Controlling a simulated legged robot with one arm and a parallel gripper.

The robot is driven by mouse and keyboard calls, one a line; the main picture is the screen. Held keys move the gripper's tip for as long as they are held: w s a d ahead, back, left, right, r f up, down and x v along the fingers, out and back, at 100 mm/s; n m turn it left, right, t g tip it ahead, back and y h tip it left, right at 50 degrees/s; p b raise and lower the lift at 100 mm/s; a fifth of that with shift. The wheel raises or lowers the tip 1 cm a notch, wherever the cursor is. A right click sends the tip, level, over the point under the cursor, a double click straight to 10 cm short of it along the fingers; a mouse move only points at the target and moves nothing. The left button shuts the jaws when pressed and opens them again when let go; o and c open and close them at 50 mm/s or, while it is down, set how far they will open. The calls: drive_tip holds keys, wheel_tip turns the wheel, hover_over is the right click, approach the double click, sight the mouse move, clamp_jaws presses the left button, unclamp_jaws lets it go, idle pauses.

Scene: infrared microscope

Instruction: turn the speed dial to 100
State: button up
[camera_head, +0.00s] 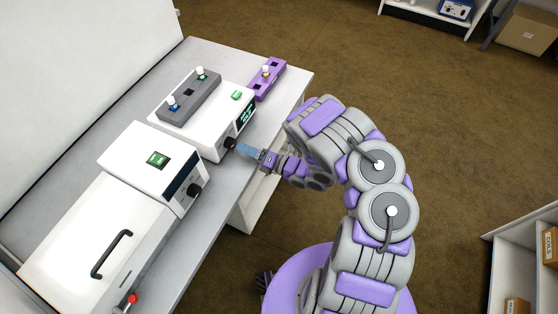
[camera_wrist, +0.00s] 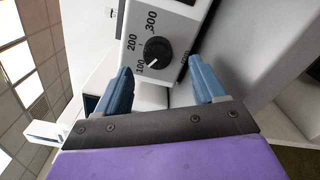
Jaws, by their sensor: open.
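The black speed dial (camera_wrist: 157,50) is on the front of a white device (camera_head: 200,125). A small white mark on the dial's lower left seems to point near 100, but I cannot tell exactly. My gripper (camera_wrist: 160,66) is open, with one blue finger on each side below the dial and apart from it. In the head view the dial (camera_head: 229,143) is just beyond my fingertips, and nothing is held.
The device has a lit display (camera_head: 246,111) and carries a grey box with knobs (camera_head: 189,98). A second white machine (camera_head: 155,165) with its own black knob (camera_head: 195,190) stands nearer on the grey table (camera_head: 206,215). A purple block (camera_head: 267,79) sits at the far end.

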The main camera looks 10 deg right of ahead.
drive_tip(key=p+v, duration=0.2)
drive_tip(key=v, duration=1.1)
idle(0.4)
